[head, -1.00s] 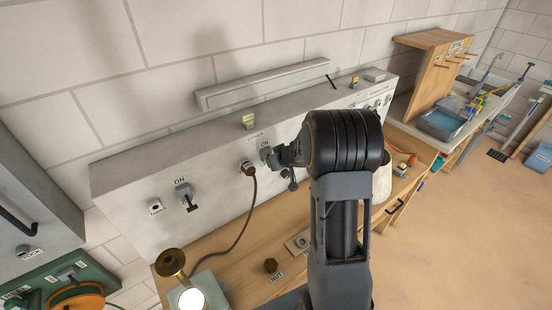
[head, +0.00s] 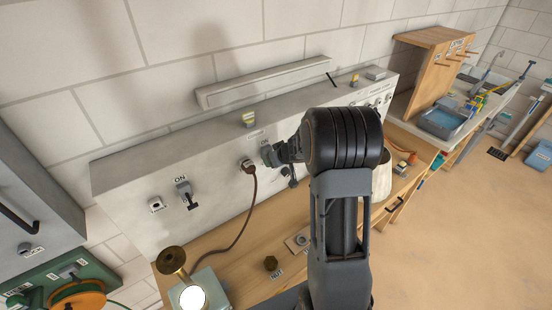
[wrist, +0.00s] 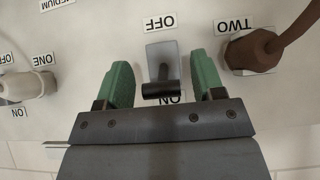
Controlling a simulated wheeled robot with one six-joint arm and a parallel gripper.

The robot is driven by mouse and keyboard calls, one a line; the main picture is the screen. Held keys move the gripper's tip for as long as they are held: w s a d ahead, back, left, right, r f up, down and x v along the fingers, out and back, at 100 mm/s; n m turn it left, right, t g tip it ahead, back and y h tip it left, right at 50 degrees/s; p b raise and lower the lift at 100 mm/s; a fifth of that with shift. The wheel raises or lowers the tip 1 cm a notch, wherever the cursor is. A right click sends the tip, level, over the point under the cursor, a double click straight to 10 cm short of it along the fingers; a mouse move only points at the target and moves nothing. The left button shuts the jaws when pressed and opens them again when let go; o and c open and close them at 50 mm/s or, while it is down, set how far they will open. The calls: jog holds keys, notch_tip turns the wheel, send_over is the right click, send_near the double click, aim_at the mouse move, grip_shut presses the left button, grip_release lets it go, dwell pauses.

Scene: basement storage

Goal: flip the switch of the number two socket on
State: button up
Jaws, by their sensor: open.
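The number two socket's switch shows in the wrist view as a grey plate (wrist: 162,58) with a black-ended lever (wrist: 160,89). This view is upside down, with the OFF label above the plate and the ON label partly hidden below it. The lever's end overlaps the ON side, but I cannot tell its set position for sure. My gripper (wrist: 163,85) is open, its green fingers on either side of the lever with gaps. A brown plug (wrist: 255,52) sits at the TWO label. In the head view my gripper (head: 272,155) is at the panel beside the brown plug (head: 248,166).
A white plug (wrist: 30,85) is at the ONE label. The pale panel (head: 130,185) also carries another switch (head: 185,193) at left. A brass horn-like fitting (head: 172,262) and a hex nut (head: 271,263) are on the wooden bench (head: 235,262) below. The brown cord (head: 246,220) hangs to the bench.

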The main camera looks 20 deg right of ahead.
jog(key=shift+s, duration=0.1)
jog(key=v, duration=1.3)
jog(key=shift+s+r, duration=0.2)
jog(key=shift+r, duration=0.1)
